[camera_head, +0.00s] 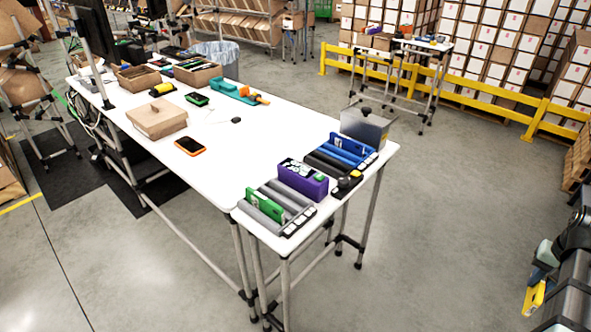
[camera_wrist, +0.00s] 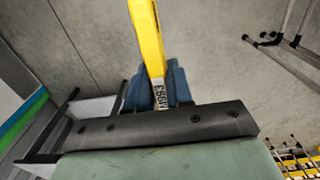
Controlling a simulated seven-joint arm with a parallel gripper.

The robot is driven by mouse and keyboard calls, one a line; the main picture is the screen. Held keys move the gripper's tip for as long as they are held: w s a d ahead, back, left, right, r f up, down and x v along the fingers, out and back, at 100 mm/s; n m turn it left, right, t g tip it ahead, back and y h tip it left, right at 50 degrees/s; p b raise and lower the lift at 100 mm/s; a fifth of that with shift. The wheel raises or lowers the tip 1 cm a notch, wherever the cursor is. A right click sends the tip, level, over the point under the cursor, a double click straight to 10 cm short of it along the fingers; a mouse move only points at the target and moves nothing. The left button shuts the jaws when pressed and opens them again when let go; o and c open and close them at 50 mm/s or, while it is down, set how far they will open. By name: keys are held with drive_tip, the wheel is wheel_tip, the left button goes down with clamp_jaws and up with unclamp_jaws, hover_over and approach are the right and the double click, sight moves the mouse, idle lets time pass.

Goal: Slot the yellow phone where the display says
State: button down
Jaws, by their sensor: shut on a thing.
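The yellow phone (camera_head: 534,298) hangs in my gripper (camera_head: 542,277) at the lower right of the head view, off the table and over the floor. In the wrist view the yellow phone (camera_wrist: 148,40) stands nearly edge-on between the blue fingers (camera_wrist: 154,92), which are shut on it. A slotted rack with grey dividers (camera_head: 276,207) holds a green card-like item (camera_head: 266,206). A rack with black and blue dividers (camera_head: 345,152) stands farther back. Between them is a purple box (camera_head: 303,180) with pale markings. I cannot make out any display's text.
The white table (camera_head: 240,160) has bare room in its middle. A cardboard box (camera_head: 157,118), an orange-edged phone (camera_head: 190,146), a green-edged device (camera_head: 197,99) and open cartons (camera_head: 197,71) are on it. A metallic box (camera_head: 364,127) stands at its right corner.

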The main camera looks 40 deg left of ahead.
idle(0.3)
drive_tip(key=w+a+r+n, duration=0.25)
drive_tip(key=w+a, duration=0.35)
drive_tip(key=a, duration=0.6)
drive_tip(key=w+a+r+n, duration=0.2)
drive_tip(key=w+a+n, duration=0.25)
drive_tip(key=a, duration=0.65)
drive_tip(key=w+a+r+n, duration=0.25)
drive_tip(key=w+a, duration=0.35)
drive_tip(key=a, duration=0.6)
drive_tip(key=a+r+n, duration=0.2)
drive_tip(key=a+n, duration=0.1)
drive_tip(key=a, duration=0.8)
drive_tip(key=a+r+n, duration=0.2)
drive_tip(key=a+n, duration=0.1)
drive_tip(key=a, duration=0.8)
drive_tip(key=s+a+f+n, duration=0.1)
drive_tip(key=s+a, duration=0.1)
drive_tip(key=a, duration=0.4)
drive_tip(key=s+a+f+n, duration=0.1)
drive_tip(key=s+a+f, duration=0.1)
drive_tip(key=a, duration=0.4)
drive_tip(key=shift+a, duration=0.2)
drive_tip(key=shift+n, duration=0.25)
drive_tip(key=shift+f, duration=2.25)
